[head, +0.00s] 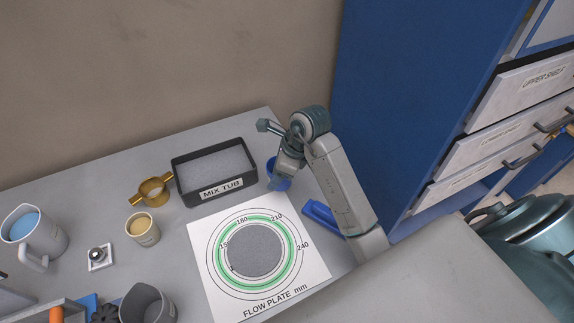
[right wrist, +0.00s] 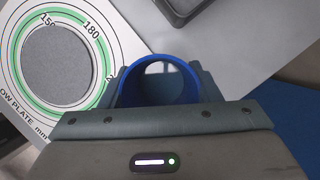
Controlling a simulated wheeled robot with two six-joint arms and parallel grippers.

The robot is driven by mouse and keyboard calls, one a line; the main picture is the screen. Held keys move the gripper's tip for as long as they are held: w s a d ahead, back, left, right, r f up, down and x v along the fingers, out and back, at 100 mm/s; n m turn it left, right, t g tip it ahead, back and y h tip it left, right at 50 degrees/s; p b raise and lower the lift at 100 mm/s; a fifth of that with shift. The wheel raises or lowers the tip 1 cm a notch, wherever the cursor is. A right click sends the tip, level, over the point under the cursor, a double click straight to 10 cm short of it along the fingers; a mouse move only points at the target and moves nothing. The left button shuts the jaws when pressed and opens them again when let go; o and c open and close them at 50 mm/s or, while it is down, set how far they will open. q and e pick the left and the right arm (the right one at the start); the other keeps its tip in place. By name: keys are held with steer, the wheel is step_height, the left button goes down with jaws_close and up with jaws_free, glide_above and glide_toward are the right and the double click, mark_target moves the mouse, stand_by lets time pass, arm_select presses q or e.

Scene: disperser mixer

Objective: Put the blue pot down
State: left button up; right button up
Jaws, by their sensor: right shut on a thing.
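The blue pot (head: 279,184) is at the right of the mix tub, partly hidden behind my right gripper (head: 287,166). In the right wrist view the pot's round blue rim (right wrist: 158,62) sits between the two fingers of my right gripper (right wrist: 162,88). The gripper is shut on the pot. The pot looks upright, with its open mouth showing. I cannot tell whether its base touches the table. My left gripper is not in view.
The mix tub (head: 176,180) is close on the pot's left. The flow plate sheet (head: 211,291) with a grey disc lies in front. A blue object (head: 322,218) lies right of the sheet. A brass two-ended cup (head: 153,191), a beige cup (head: 142,232) and a jug (head: 32,236) stand left.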

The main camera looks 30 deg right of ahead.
steer(key=s+a+n, duration=0.1)
steer(key=s+a, duration=0.1)
steer(key=s+a+n+p, duration=0.1)
steer(key=s+a, duration=0.1)
steer(key=shift+s+f+g+y, duration=0.1)
steer(key=shift+s+g+y, duration=0.2)
steer(key=shift+s+y, duration=0.1)
steer(key=w+d, duration=0.3)
steer(key=w, duration=0.1)
steer(key=w+d+f+b, duration=0.1)
steer(key=w+d, duration=0.2)
steer(key=w, duration=0.1)
steer(key=w+d, duration=0.3)
steer(key=w, duration=0.1)
steer(key=shift+w+d+f+b, duration=0.15)
steer(key=shift+d+f+b, duration=0.05)
steer(key=shift+f+b, duration=0.2)
steer(key=shift+w+d, duration=0.1)
steer(key=shift+w, duration=0.05)
steer(key=shift+f+b, duration=0.7)
steer(key=shift+f, duration=1)
steer(key=shift+f, duration=0.1)
steer(key=o, duration=1.2)
steer(key=shift+c, duration=0.2)
